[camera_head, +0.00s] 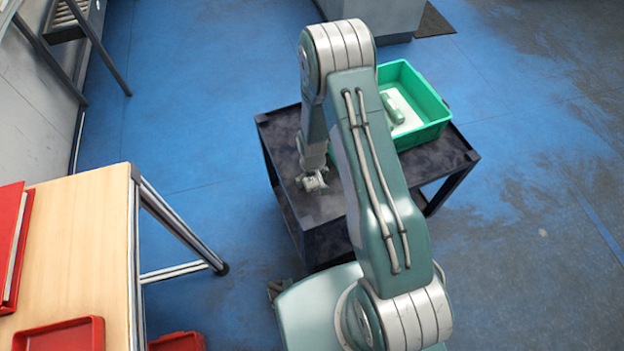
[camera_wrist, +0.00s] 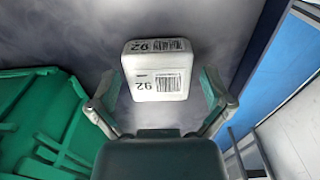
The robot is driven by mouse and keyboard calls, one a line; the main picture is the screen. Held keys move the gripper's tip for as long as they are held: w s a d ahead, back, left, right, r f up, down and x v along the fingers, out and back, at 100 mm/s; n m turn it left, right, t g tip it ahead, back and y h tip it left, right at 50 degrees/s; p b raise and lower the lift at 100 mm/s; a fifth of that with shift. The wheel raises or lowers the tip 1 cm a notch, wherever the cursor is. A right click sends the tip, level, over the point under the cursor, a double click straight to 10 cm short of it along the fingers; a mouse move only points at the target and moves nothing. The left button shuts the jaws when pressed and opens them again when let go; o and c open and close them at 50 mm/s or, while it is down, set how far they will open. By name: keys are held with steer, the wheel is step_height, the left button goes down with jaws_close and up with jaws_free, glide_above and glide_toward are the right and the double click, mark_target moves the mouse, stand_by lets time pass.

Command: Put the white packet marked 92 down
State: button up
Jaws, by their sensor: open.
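The white packet marked 92 (camera_wrist: 158,72) shows in the wrist view, with 92 and a barcode on two of its faces. It appears to rest on the dark cart top (camera_wrist: 90,25). My gripper (camera_wrist: 158,90) is open, with one finger to each side of the packet and visible gaps between them and it. In the head view my gripper (camera_head: 313,181) is low over the left part of the dark cart (camera_head: 288,140). I cannot make out the packet there.
A green crate (camera_head: 440,118) stands on the cart's right part with pale items inside; it also shows at the left of the wrist view (camera_wrist: 40,120). A wooden table (camera_head: 75,235) with red trays (camera_head: 65,335) is at the left. Blue floor lies between.

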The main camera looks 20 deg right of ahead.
step_height(320, 180, up, 12)
step_height(320, 180, up, 20)
steer(key=r+t, duration=0.1)
steer(key=t, duration=0.2)
glide_above(312, 180)
steer(key=s, duration=0.5)
steer(key=s+r+m+t, duration=0.1)
steer(key=s+r+t, duration=0.1)
steer(key=s+r, duration=1)
steer(key=s, duration=0.3)
steer(key=shift+s+d+r+t, duration=0.25)
steer(key=shift+s+t, duration=0.05)
steer(key=shift+s, duration=0.05)
steer(key=shift+c, duration=0.3)
